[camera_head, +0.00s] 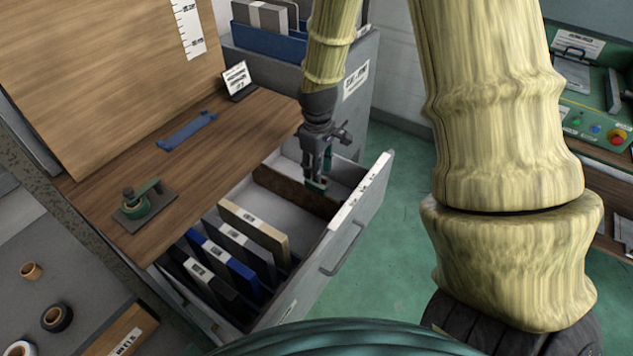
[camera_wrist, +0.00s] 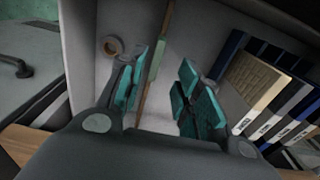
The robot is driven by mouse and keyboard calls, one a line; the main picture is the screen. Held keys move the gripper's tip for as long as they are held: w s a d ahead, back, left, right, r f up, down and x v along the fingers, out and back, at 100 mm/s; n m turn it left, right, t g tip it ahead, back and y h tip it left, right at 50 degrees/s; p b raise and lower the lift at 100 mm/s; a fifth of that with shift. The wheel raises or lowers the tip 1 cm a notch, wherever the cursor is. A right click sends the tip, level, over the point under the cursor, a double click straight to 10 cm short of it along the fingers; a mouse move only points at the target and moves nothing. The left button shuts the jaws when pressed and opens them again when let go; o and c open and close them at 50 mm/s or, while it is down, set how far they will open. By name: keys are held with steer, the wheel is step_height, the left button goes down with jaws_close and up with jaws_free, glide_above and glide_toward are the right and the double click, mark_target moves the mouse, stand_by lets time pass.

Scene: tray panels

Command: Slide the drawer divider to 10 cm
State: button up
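The drawer divider (camera_head: 285,190) is a thin brown panel standing across the open drawer (camera_head: 345,232), between an empty back section and a section with several upright folders. In the wrist view the divider (camera_wrist: 168,18) is a thin upright strip with a green tab (camera_wrist: 157,60). My gripper (camera_head: 316,184) is over the divider near the drawer's front wall. In the wrist view my gripper (camera_wrist: 165,95) is open, with teal-padded fingers on either side of the strip. The left finger is closer to it. I cannot tell whether either finger touches it. A white marked strip (camera_head: 362,188) lies along the front wall's top.
The folders (camera_head: 255,232) fill the near part of the drawer, with a bare gap before the divider. A tape roll (camera_wrist: 113,46) shows in the wrist view. A wooden worktop (camera_head: 210,150) holds a green clamp-like tool (camera_head: 145,200) and a blue strip (camera_head: 187,130).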

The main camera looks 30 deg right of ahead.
mark_target(315, 184)
steer(key=f, duration=0.1)
steer(key=w+f, duration=0.1)
steer(key=f, duration=0.2)
steer(key=shift+w+f, duration=0.3)
steer(key=shift+w, duration=0.05)
steer(key=shift+s+f, duration=0.45)
steer(key=shift+f, duration=0.05)
steer(key=shift+w+f+p, duration=0.15)
steer(key=shift+f+p, duration=0.05)
steer(key=shift+f, duration=0.35)
steer(key=shift+w+f+p, duration=0.15)
steer(key=shift+f, duration=0.4)
steer(key=shift+s, duration=0.15)
steer(key=shift+c, duration=0.8)
jaws_close()
